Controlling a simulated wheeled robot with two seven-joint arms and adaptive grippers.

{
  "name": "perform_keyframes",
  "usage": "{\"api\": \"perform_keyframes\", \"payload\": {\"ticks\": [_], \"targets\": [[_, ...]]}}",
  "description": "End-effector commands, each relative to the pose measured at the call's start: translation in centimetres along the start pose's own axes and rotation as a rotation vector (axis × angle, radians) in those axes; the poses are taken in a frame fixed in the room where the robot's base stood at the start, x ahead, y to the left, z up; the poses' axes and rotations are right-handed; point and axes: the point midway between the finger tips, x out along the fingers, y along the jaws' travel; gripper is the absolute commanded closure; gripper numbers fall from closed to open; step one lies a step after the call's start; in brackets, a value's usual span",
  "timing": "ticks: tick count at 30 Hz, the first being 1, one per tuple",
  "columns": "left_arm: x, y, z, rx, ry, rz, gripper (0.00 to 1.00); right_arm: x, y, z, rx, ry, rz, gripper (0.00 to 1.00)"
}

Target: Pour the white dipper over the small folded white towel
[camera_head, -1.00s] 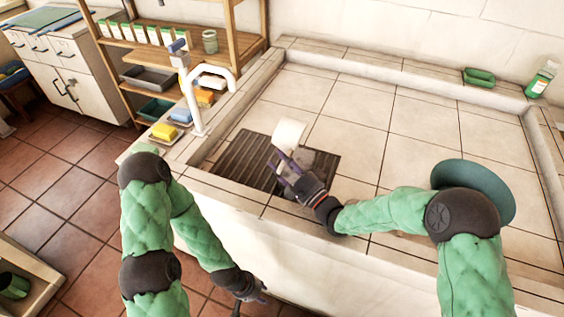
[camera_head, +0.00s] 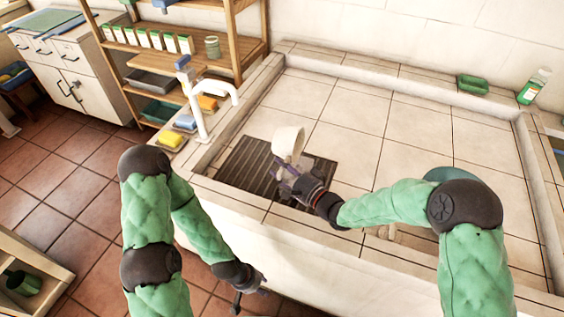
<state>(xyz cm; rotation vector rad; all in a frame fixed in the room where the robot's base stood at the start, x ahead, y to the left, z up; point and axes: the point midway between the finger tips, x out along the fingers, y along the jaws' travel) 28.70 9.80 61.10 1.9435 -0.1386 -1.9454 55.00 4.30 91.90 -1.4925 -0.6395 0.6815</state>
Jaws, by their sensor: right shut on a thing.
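The white dipper (camera_head: 287,142) is up above the dark slatted grate in the tiled basin, with its cup tilted. My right gripper (camera_head: 291,181) is shut on the dipper's handle, below the cup. A greyish patch lies on the grate just right of the dipper, partly behind my gripper; I cannot tell whether it is the folded towel. No clearly white towel shows. My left gripper (camera_head: 252,297) hangs low in front of the basin wall, its fingers apart and empty.
The slatted grate (camera_head: 243,168) lies at the basin's front left. A white tap (camera_head: 200,110) stands on the left ledge, beside yellow and blue blocks. A green dish (camera_head: 473,84) and a bottle (camera_head: 534,86) stand on the back ledge. The basin's tiled middle is clear.

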Motion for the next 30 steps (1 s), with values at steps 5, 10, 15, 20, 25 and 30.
{"api": "perform_keyframes", "payload": {"ticks": [5,10,15,20,25,30], "targets": [[-2.8,1.0,0.1,0.000,0.000,0.000,0.60,0.0,-1.1,0.0,-0.036,0.000,0.081,1.00],[-4.9,1.7,0.2,0.000,0.000,0.000,0.60,0.0,-1.5,0.0,-0.070,0.001,0.161,1.00],[-6.8,2.4,0.3,0.000,0.000,0.000,0.60,0.0,-1.9,0.0,-0.105,0.000,0.243,1.00],[-7.5,2.7,0.3,0.000,0.000,0.000,0.60,0.0,-1.8,0.0,-0.124,0.001,0.286,1.00],[-8.6,3.0,0.3,0.000,-0.001,0.000,0.60,0.0,-2.2,0.0,-0.142,0.002,0.326,1.00],[-10.9,3.9,0.4,0.000,0.000,0.000,0.60,0.0,-3.1,0.0,-0.187,0.001,0.426,1.00]]}}
